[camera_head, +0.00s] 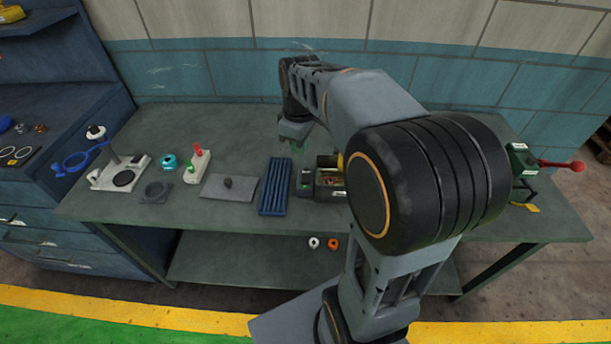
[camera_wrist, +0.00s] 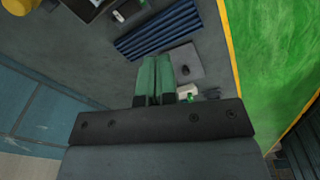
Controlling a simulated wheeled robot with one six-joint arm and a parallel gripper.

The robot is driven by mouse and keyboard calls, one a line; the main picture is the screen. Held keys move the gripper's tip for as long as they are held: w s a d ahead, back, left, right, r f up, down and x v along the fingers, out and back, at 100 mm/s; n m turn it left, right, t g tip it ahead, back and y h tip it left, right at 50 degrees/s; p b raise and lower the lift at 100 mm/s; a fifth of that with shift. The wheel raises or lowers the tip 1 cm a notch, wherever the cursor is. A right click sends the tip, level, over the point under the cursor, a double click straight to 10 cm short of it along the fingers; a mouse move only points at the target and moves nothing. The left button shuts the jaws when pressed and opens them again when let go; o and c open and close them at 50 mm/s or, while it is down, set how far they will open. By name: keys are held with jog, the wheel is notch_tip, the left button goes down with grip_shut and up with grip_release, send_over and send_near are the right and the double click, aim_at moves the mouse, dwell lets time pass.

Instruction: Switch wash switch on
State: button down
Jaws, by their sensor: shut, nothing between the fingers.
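No switch is labelled readably as the wash switch. A small dark control box (camera_head: 305,183) with a pale label and a greenish spot stands at the left side of an open dark bin (camera_head: 331,193). It may carry the switch, but its position cannot be made out. The box also shows at the top of the wrist view (camera_wrist: 118,16). My gripper (camera_head: 292,154) is above the back of the bench, behind the blue ribbed tray (camera_head: 275,190). In the wrist view its green fingers (camera_wrist: 157,78) are together and empty, apart from the box.
A grey plate with a dark knob (camera_head: 228,184), a white block with red and green tops (camera_head: 197,167), a teal ring (camera_head: 169,162) and a white stand (camera_head: 122,172) are at left. A red-handled green device (camera_head: 522,160) is at right. My arm hides the bench's right middle.

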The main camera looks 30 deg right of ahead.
aim_at(306, 181)
jog(key=w+d+f+n+g, duration=0.1)
jog(key=w+d+f+n, duration=0.2)
jog(key=w+d+n, duration=0.1)
jog(key=shift+w+d+g, duration=0.3)
jog(key=shift+w+g, duration=0.1)
jog(key=shift+w, duration=0.45)
jog(key=f, duration=0.4)
jog(key=s+f, duration=0.1)
jog(key=f, duration=0.4)
jog(key=a+f, duration=0.1)
jog(key=f, duration=0.3)
jog(key=shift+s+f+p, duration=0.25)
jog(key=shift+f+p, duration=0.15)
jog(key=shift+d, duration=0.1)
